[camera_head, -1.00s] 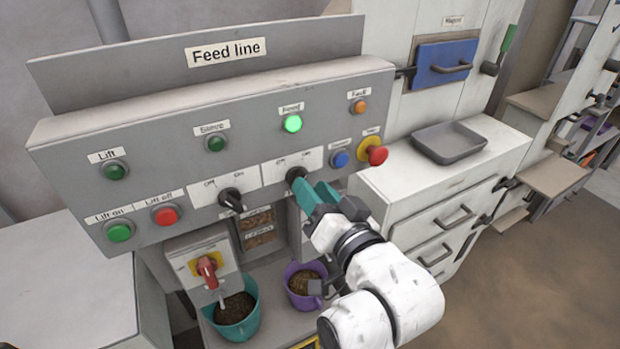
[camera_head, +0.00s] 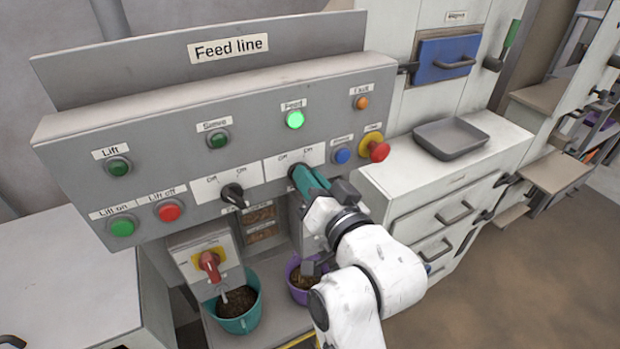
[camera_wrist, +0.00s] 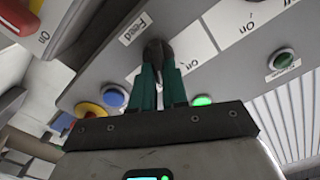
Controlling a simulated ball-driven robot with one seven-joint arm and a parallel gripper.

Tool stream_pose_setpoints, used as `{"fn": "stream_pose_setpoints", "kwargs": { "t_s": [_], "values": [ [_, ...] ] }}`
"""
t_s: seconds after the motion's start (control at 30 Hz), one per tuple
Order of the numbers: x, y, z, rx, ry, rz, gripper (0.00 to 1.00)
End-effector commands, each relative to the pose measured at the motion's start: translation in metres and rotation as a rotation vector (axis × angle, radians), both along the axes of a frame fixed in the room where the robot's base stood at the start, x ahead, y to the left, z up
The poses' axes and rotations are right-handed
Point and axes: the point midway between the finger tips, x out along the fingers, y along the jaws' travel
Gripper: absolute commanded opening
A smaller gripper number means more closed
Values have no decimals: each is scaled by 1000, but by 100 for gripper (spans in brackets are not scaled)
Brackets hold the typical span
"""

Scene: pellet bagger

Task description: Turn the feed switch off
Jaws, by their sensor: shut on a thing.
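The feed switch is a black rotary knob (camera_wrist: 158,52) on the grey "Feed line" panel (camera_head: 80,140), between Off and On marks. A "Feed" label (camera_wrist: 135,28) sits beside it in the wrist view. My gripper (camera_wrist: 159,70) has its teal fingers shut on the knob, one on each side. In the head view my gripper (camera_head: 303,174) covers most of the knob, so its setting is hard to tell. The Feed lamp (camera_head: 295,119) above it glows bright green.
A second black knob (camera_head: 233,194) sits to the left. A blue button (camera_head: 343,155) and a red mushroom button on yellow (camera_head: 376,151) are close on the right. Below are a red-handled switch (camera_head: 209,263), a teal bucket (camera_head: 252,318) and a purple bucket (camera_head: 293,267).

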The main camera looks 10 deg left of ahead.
Motion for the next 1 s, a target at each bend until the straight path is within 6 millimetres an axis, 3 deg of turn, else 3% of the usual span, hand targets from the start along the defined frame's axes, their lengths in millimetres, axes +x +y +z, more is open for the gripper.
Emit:
{"fn": "stream_pose_setpoints", "kwargs": {
  "t_s": [0.53,1.0],
  "values": [
    [0,0,0,-61,-40,-1,0],
    [-2,2,0,-382,-259,-3,0]
  ]
}}
